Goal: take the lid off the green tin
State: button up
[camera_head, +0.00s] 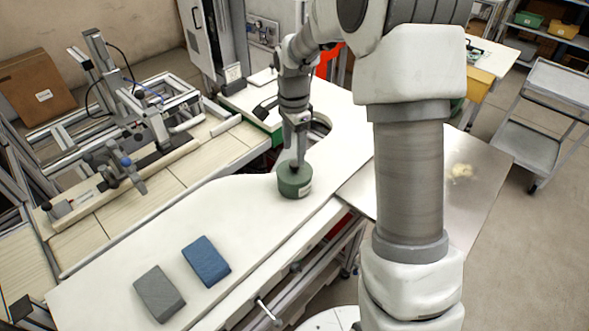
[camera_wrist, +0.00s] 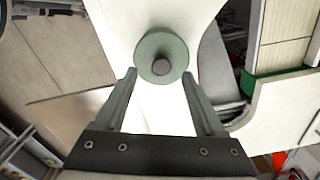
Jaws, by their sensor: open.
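The green tin (camera_head: 295,186) stands upright on the white worktop, with a pale label on its side. In the wrist view its round lid (camera_wrist: 150,48) is seen from above, with a dark grey knob (camera_wrist: 161,67) on it. My gripper (camera_head: 297,158) is over the tin in the head view and hides part of the lid. In the wrist view my gripper (camera_wrist: 161,78) has its two fingers spread wide, with the knob between and just beyond the fingertips. Nothing is held. The lid sits on the tin.
A blue block (camera_head: 206,261) and a grey block (camera_head: 159,293) lie on the white worktop (camera_head: 245,225) at the front left. An aluminium-frame machine (camera_head: 130,125) stands on the bench at left. A metal sheet surface (camera_head: 480,165) is at right. The worktop between tin and blocks is clear.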

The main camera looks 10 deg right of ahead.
aim_at(295, 163)
jog(key=f, duration=0.4)
jog(key=shift+w+d+f+p, duration=0.15)
jog(key=shift+w+f+p, duration=0.05)
jog(key=shift+f+p, duration=0.2)
grip_shut()
